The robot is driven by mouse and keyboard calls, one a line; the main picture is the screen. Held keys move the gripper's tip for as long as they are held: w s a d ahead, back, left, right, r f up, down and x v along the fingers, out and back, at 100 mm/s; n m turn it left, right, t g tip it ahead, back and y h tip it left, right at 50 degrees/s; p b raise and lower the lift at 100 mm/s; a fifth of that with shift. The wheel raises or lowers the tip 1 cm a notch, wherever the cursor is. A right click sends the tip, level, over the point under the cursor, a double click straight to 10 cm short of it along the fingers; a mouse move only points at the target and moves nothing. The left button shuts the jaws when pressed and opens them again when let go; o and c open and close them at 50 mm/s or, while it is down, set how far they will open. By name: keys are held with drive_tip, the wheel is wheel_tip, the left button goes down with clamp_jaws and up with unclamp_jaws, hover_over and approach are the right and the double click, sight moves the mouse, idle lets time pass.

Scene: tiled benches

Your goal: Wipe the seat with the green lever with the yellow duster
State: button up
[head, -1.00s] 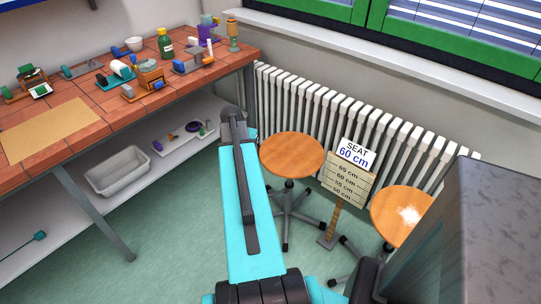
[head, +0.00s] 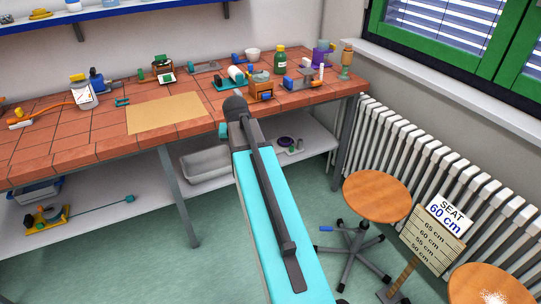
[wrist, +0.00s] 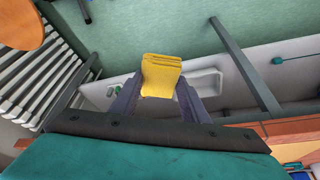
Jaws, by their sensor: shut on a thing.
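The yellow duster (wrist: 161,72) is a folded cloth between the fingers of my gripper (wrist: 158,90) in the wrist view. My gripper is shut on it and holds it in the air, above the floor and lower bench shelf. In the head view my arm hides the gripper and duster. One round wooden stool seat (head: 377,196) stands before the radiator; a blue lever (head: 327,229) shows beside its base. A second seat (head: 490,286), cut by the lower right corner, has whitish speckles on top. I cannot see a green lever on either stool.
A sign (head: 436,237) reading "SEAT 60 cm" stands between the stools. The radiator (head: 440,170) runs behind them. The tiled bench (head: 60,150) with several small objects lies to the left, above a white lower shelf (head: 225,178). Green floor lies open below.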

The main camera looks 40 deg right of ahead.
drive_tip(key=w+a+r+n+y, duration=0.1)
drive_tip(key=a+r, duration=0.3)
drive_tip(key=a, duration=0.6)
drive_tip(key=w+a+r+n, duration=0.2)
drive_tip(key=a+r+n, duration=0.2)
drive_tip(key=a, duration=0.6)
drive_tip(key=w+a+r+n+t+y, duration=0.1)
drive_tip(key=a+r+n, duration=0.2)
drive_tip(key=a, duration=0.7)
drive_tip(key=shift+w+a+r+y, duration=0.2)
drive_tip(key=shift+a+r+y, duration=0.1)
drive_tip(key=shift+a+r, duration=0.15)
drive_tip(key=shift+d, duration=0.1)
